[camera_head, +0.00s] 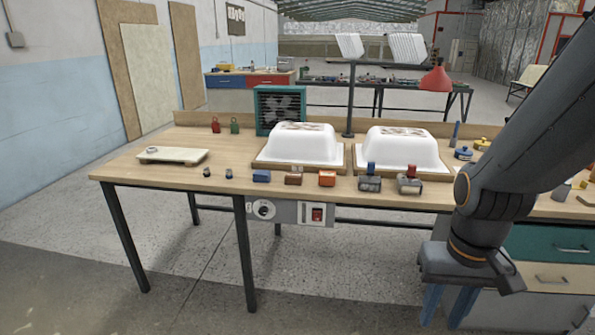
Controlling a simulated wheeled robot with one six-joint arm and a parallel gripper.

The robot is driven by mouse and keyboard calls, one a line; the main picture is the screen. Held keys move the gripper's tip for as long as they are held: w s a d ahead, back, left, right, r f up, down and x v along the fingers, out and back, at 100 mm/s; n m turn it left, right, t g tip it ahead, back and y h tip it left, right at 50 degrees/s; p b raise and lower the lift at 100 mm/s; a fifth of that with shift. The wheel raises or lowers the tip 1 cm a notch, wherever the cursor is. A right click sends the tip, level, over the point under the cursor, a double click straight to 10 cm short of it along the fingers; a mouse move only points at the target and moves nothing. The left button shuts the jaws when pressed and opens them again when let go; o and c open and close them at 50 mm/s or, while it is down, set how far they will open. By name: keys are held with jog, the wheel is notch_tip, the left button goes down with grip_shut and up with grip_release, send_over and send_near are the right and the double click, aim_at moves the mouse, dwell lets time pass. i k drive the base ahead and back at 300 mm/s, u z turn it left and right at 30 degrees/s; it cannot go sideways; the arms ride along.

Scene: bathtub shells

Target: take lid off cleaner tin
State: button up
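My gripper (447,308) hangs in front of the workbench at the lower right, pointing down, below the bench top. Its two blue fingers are apart with nothing visible between them. Low round blue-and-yellow containers stand at the right of the bench: a blue one (463,154) and a yellow-topped one (482,144). Either might be the cleaner tin, but they are too small for me to read a label or tell a lid. My arm passes in front of the bench's right part and hides some of what stands there.
Two white upturned tub shells (300,148) (400,152) stand on wooden boards mid-bench. Several small blocks, including a red one (327,179), line the front edge.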

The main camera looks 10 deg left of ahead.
aim_at(464, 151)
jog(key=z, duration=0.6)
jog(key=i, duration=1.65)
jog(key=z, duration=0.6)
jog(key=i, duration=0.7)
jog(key=z, duration=0.05)
